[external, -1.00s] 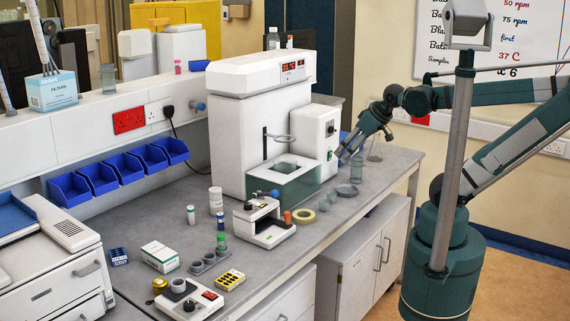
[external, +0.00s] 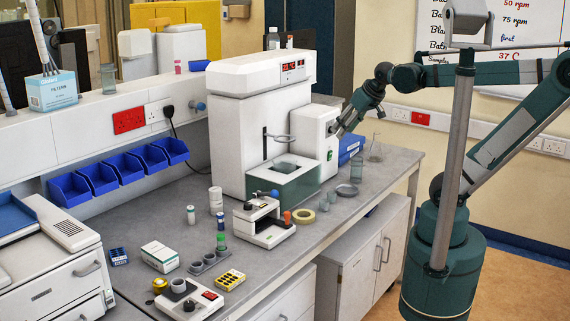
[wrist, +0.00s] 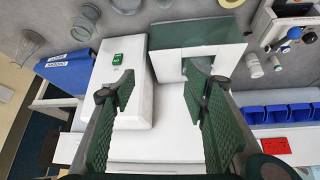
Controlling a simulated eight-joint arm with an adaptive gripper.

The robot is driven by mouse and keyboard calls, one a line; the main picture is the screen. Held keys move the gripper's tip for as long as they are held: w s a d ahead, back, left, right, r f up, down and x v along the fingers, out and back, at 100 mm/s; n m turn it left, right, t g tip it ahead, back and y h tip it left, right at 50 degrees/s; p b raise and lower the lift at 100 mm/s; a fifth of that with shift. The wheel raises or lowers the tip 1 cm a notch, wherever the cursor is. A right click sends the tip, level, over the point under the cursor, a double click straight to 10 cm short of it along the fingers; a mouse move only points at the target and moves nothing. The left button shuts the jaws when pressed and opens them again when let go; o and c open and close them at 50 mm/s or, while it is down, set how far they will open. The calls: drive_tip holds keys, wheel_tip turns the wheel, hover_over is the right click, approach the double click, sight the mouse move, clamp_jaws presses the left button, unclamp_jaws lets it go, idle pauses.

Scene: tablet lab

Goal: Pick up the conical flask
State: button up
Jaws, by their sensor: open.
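The conical flask (external: 375,153) is clear glass with a narrow neck. It stands upright at the far right end of the grey bench in the external view. In the wrist view it appears to be the glass shape (wrist: 28,44) at the upper left, outside my jaws. My gripper (external: 335,129) is in the air beside the white machine, to the left of the flask and apart from it. In the wrist view my gripper's two green fingers (wrist: 160,78) are wide apart with nothing held between them.
A blue binder (external: 350,147) stands between the white machine (external: 230,135) and the flask. The bench's right edge is close to the flask.

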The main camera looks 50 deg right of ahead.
drive_tip(key=w+d+r+m+h, duration=0.2)
drive_tip(key=w+d, duration=0.4)
drive_tip(key=d, duration=0.3)
drive_tip(key=m+g+h+p, duration=0.2)
drive_tip(key=m+g+h, duration=0.15)
drive_tip(key=m, duration=0.55)
hover_over(377, 135)
wheel_tip(377, 135, down, 4)
wheel_tip(377, 135, down, 16)
drive_tip(key=g, duration=0.1)
drive_tip(key=shift+w+d, duration=0.15)
drive_tip(key=shift+d, duration=0.15)
drive_tip(key=shift+y+x, duration=0.25)
drive_tip(key=shift+x, duration=1)
drive_tip(key=shift+f, duration=0.1)
drive_tip(key=shift+x, duration=2.55)
